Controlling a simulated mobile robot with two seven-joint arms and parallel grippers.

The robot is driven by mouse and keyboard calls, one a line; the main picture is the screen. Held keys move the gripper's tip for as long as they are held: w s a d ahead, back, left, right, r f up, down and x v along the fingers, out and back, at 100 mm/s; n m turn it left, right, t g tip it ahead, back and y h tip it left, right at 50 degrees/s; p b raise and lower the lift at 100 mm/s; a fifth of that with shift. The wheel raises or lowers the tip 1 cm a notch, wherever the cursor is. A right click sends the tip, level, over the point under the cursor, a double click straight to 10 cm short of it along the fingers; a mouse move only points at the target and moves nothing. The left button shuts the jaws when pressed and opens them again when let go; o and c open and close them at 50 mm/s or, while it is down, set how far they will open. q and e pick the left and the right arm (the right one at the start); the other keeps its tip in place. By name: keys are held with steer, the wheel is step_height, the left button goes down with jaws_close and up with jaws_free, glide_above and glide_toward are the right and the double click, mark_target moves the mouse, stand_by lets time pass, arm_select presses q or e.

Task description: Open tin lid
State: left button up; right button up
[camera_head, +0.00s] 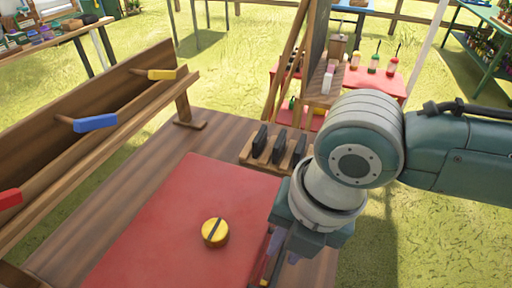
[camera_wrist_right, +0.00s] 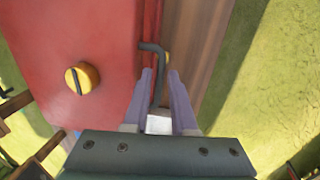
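A round yellow tin lid (camera_head: 215,232) with a dark bar across its top lies on the red mat (camera_head: 180,225). The lid also shows at the left in the right wrist view (camera_wrist_right: 90,74). My right gripper (camera_wrist_right: 159,75) is right of the lid, over the mat's edge. Its two purple fingers stand apart, with a dark bent rod (camera_wrist_right: 158,62) between them; clearance shows beside the rod. A bit of yellow shows beside the rod. In the head view the right gripper (camera_head: 273,258) is partly hidden by its own wrist. My left gripper is not in view.
A wooden rack (camera_head: 270,165) with several dark upright pieces stands behind the mat. A wooden trough (camera_head: 75,140) with coloured handles runs along the left. A red table (camera_head: 388,82) with bottles is farther back. The wooden tabletop (camera_head: 150,180) is bare left of the mat.

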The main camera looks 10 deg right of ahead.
jaws_close()
stand_by(1.3)
